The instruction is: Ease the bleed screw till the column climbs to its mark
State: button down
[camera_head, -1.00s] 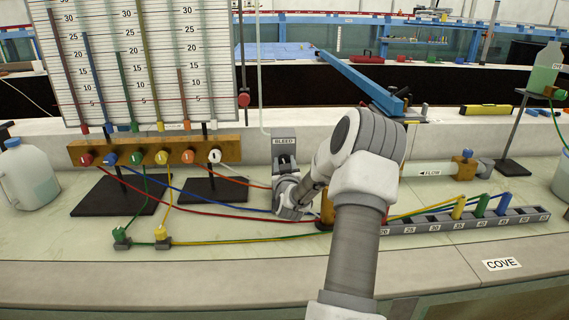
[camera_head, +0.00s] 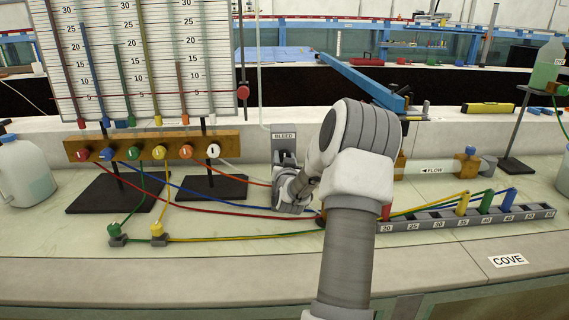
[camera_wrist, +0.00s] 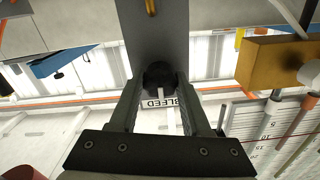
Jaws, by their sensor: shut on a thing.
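My gripper (camera_head: 287,168) is at the grey BLEED plate (camera_head: 284,136), in the middle of the head view. In the wrist view my gripper (camera_wrist: 160,90) is shut on the dark round bleed screw (camera_wrist: 158,76), one finger on each side. The gauge board (camera_head: 165,50) at the left holds several coloured columns at differing heights. The orange column (camera_head: 181,85) stands well below the yellow column (camera_head: 147,50). A red line crosses the board near the 5 level, with a red knob (camera_head: 243,92) at its right end. The white tube's level is unclear.
A wooden manifold (camera_head: 120,147) with coloured knobs sits under the board. Coloured hoses run low across the bench to a grey numbered rail (camera_head: 450,222). A FLOW pipe (camera_head: 437,170) lies right of my arm. A jug (camera_head: 25,172) stands at the left.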

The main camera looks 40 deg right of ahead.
jog(key=shift+c, duration=1.9)
grip_release()
jog(key=shift+s, duration=0.1)
jog(key=p+v, duration=0.1)
jog(key=v, duration=1.6)
jog(key=shift+a, duration=0.2)
